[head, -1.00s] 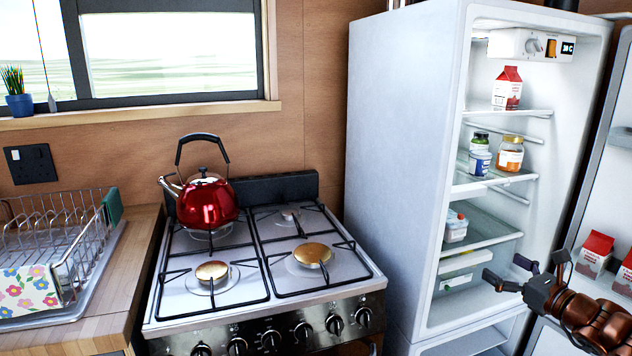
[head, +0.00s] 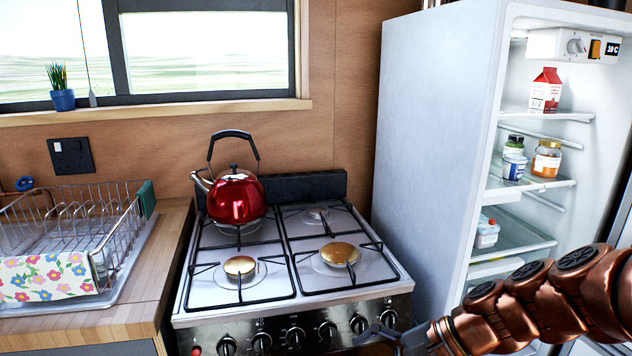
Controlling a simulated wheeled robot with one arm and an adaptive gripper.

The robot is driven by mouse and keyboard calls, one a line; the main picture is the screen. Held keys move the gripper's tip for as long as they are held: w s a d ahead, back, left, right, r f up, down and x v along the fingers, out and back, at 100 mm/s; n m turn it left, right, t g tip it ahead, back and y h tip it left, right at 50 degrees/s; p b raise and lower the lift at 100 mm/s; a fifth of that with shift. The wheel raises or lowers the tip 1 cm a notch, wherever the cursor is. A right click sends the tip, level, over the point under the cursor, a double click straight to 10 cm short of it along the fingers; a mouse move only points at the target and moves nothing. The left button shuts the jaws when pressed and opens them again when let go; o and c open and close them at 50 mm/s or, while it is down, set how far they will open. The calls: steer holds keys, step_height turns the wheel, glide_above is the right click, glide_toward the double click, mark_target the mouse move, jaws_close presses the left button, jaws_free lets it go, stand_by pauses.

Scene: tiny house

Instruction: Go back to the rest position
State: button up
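My copper-coloured arm (head: 545,305) reaches in from the lower right, in front of the open fridge. My gripper (head: 388,340) is at the bottom edge of the head view, in front of the stove's control knobs. Its dark fingers are partly cut off by the frame, so their opening does not show clearly. I see nothing held in the visible part.
The open fridge (head: 433,130) holds a red-and-white carton (head: 545,92), jars and a small container. A red kettle (head: 236,200) stands on the stove (head: 310,290). A dish rack (head: 100,225) with a flowered cloth (head: 48,277) is on the left counter.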

steer(key=s+f+n+g+h, duration=0.35)
steer(key=s+n+h, duration=0.2)
steer(key=s, duration=0.65)
steer(key=s+d+f+n+h, duration=0.1)
steer(key=s+d+n+h, duration=0.4)
steer(key=s+d, duration=0.4)
steer(key=s+p+v, duration=0.1)
steer(key=p+v, duration=1.4)
steer(key=v, duration=0.1)
steer(key=shift+d+r+p, duration=0.25)
steer(key=shift+d+p, duration=0.05)
steer(key=shift+p, duration=0.1)
